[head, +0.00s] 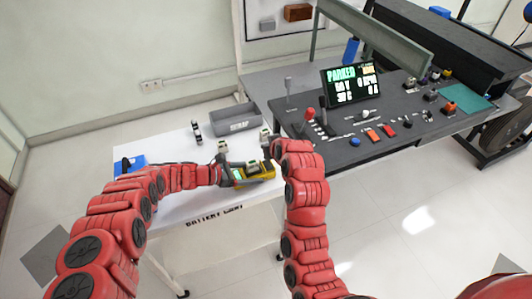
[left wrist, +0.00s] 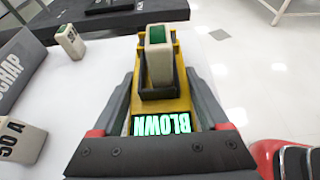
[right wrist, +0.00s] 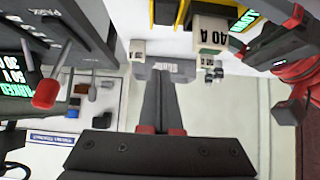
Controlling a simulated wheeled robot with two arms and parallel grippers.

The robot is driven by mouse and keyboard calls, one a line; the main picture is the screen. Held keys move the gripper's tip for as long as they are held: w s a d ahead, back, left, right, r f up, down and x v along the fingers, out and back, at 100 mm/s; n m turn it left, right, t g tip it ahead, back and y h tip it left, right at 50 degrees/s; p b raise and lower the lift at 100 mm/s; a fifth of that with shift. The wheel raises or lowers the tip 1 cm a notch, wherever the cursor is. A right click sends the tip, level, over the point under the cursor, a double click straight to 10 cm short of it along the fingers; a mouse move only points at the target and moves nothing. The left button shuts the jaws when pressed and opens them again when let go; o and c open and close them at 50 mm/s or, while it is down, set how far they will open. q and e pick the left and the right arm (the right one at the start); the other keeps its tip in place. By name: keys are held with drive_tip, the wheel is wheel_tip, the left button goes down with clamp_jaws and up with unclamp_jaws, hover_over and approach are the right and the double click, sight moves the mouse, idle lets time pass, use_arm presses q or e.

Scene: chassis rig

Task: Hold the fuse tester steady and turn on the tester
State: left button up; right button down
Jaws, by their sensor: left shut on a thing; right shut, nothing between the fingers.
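The yellow fuse tester (head: 266,174) is on the white cart top. In the left wrist view the tester (left wrist: 150,103) has a pale fuse with a green top (left wrist: 158,55) in its dark holder, and its lit display (left wrist: 162,124) reads BLOWN. My left gripper (head: 234,174) is shut on the tester, a finger along each side. My right gripper (right wrist: 163,75) is shut and empty close by the tester, at its right in the head view. In the right wrist view a fuse marked 40 A (right wrist: 208,38) and part of the BLOWN display (right wrist: 244,20) show. The tester's switch cannot be made out.
A grey bin marked SCRAP (head: 236,120) stands behind the tester. Loose fuses stand nearby, one marked 50 A (left wrist: 20,138). A blue item (head: 131,164) lies at the cart's left. A dark control console (head: 350,155) with levers and a PARKED screen (head: 350,84) stands to the right.

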drive_tip(key=w+r+v, duration=0.1)
drive_tip(key=v, duration=0.6)
drive_tip(key=shift+s+r, duration=0.3)
use_arm(q)
drive_tip(key=o, duration=1.4)
drive_tip(key=shift+a, duration=0.1)
